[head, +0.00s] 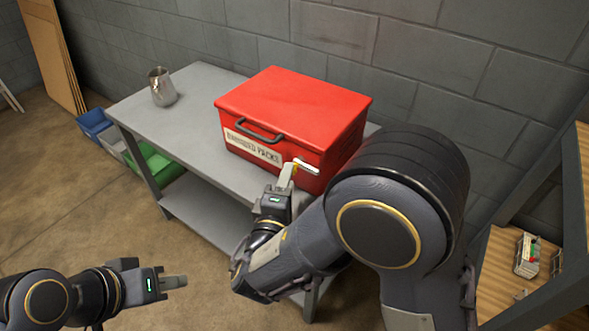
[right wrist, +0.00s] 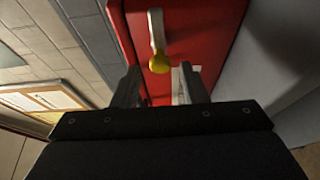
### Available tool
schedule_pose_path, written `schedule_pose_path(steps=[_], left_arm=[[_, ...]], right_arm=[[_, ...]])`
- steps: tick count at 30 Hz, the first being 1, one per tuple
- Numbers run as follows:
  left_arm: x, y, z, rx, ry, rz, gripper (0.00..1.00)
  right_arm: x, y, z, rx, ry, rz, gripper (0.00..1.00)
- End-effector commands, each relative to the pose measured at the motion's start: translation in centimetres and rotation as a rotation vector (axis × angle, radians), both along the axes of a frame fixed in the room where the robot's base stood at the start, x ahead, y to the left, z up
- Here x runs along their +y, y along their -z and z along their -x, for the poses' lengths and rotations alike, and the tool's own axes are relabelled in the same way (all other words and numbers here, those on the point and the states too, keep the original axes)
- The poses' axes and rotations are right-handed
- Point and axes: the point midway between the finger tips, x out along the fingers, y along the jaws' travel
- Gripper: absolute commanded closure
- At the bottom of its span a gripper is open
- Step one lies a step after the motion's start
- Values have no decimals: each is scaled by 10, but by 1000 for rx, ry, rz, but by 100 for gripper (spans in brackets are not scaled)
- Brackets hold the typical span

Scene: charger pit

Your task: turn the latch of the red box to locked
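The red box (head: 290,105) sits closed on the grey table, with a dark handle and a white label on its front. Its latch (head: 307,166) is a metallic lever at the right end of the front face. In the right wrist view the latch (right wrist: 156,35) is a pale lever with a yellow tip, just beyond my fingertips and lying roughly between their lines. My right gripper (head: 288,178) is in front of the latch; in its wrist view (right wrist: 162,88) the fingers are apart with nothing between them.
A metal pitcher (head: 161,87) stands on the grey table (head: 185,125) left of the box. Blue, grey and green bins (head: 150,162) are on the floor at the left. A wooden shelf (head: 500,275) with small items is at the right. A block wall is behind.

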Motion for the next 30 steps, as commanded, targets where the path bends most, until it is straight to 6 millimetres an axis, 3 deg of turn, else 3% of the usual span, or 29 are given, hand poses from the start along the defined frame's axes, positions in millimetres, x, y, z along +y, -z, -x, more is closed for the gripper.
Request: schedule_pose_path(steps=[7,18,27,30], left_arm=[[0,1,0,0,0,0,70],[0,1,0,0,0,0,70],[0,1,0,0,0,0,70],[0,1,0,0,0,0,70]], right_arm=[[-8,1,-32,1,2,1,60],[-10,0,-38,1,1,2,62],[-10,0,-37,1,1,2,99],[-10,0,-37,4,1,3,99]])
